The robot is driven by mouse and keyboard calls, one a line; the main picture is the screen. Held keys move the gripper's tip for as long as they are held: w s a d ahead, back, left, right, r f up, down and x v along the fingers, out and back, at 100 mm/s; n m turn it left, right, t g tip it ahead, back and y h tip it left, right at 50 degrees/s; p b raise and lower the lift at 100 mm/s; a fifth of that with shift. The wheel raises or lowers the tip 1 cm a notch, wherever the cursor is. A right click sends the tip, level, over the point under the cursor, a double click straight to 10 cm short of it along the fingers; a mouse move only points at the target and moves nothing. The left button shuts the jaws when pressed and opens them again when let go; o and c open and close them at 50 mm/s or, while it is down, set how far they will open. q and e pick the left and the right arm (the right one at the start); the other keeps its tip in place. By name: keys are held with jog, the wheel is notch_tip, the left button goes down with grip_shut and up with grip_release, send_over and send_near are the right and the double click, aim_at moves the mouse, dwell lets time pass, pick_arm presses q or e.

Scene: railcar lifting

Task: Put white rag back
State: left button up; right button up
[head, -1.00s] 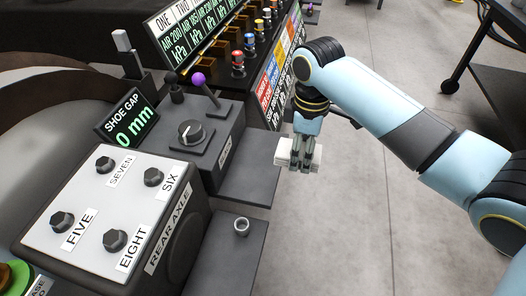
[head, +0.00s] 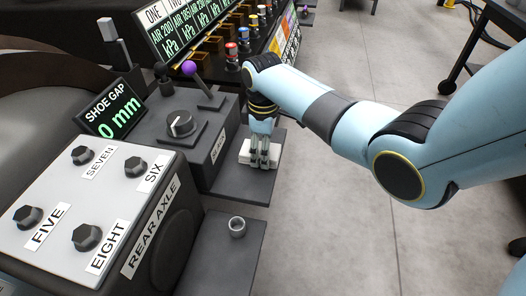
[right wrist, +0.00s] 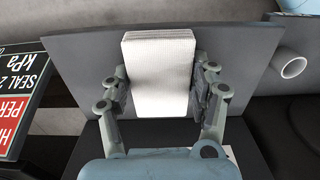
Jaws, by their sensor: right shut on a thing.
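The white rag (head: 245,151) is a folded white block between the fingers of my right gripper (head: 262,160). In the head view it is at the grey side shelf (head: 240,183) beside the control box; whether it touches the shelf is unclear. In the right wrist view the rag (right wrist: 160,75) stands out between the two fingers, with the grey shelf (right wrist: 230,62) behind it. My right gripper (right wrist: 163,95) is shut on the rag. My left gripper is not in view.
A second grey shelf with a small metal cup (head: 237,227) lies in front. The control box with a black knob (head: 181,124) and a purple-topped lever (head: 189,68) stands left of the rag. Open floor (head: 330,220) lies to the right.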

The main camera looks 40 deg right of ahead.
jog(key=shift+r, duration=0.1)
jog(key=o, duration=1.1)
notch_tip(320, 180, up, 12)
jog(key=p, duration=0.4)
